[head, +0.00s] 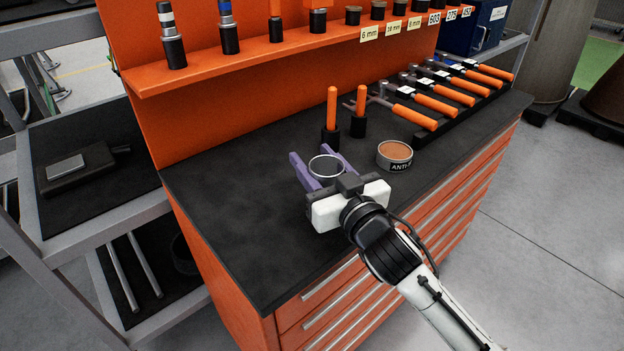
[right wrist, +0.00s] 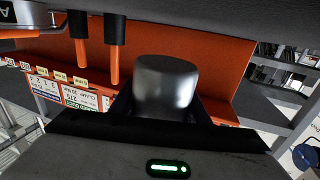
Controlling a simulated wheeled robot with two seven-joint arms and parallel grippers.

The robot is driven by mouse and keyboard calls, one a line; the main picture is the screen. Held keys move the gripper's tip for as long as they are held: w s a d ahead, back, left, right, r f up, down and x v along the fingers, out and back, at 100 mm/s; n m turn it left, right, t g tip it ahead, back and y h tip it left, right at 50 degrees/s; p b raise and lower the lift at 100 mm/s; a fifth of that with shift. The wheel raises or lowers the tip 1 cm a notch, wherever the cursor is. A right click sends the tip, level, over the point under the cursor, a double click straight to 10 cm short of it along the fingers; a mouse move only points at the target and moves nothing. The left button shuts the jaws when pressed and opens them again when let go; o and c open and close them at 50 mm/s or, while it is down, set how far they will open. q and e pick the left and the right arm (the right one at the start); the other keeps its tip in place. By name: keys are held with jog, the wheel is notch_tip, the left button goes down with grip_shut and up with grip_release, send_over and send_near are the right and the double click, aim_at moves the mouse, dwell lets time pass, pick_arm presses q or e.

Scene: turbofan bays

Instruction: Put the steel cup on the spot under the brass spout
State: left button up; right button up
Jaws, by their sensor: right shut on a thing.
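The steel cup (head: 326,169) is a round, open-topped metal cup over the dark worktop (head: 235,205), near its middle. My right gripper (head: 311,154) is shut on it, with the purple fingers along both sides of the cup. The cup looks upright in the head view. The right wrist view shows the smooth grey cup (right wrist: 166,85) between the fingers. I cannot tell whether its base touches the worktop. I see neither a brass spout nor a marked spot in these frames. My left gripper is out of view.
A labelled round tin (head: 394,158) stands just right of the cup. Two orange-handled tools stand in black holders (head: 331,139) behind it. A rack of orange-handled tools (head: 450,108) lies at the right. An orange back panel (head: 180,125) borders the worktop, whose left and front are clear.

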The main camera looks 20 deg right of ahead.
notch_tip(320, 180, down, 4)
jog(key=shift+r+b, duration=0.2)
jog(key=shift+b, duration=0.1)
jog(key=shift+f, duration=0.15)
jog(key=shift+f, duration=0.15)
jog(key=o, duration=1.1)
jog(key=shift+c, duration=0.2)
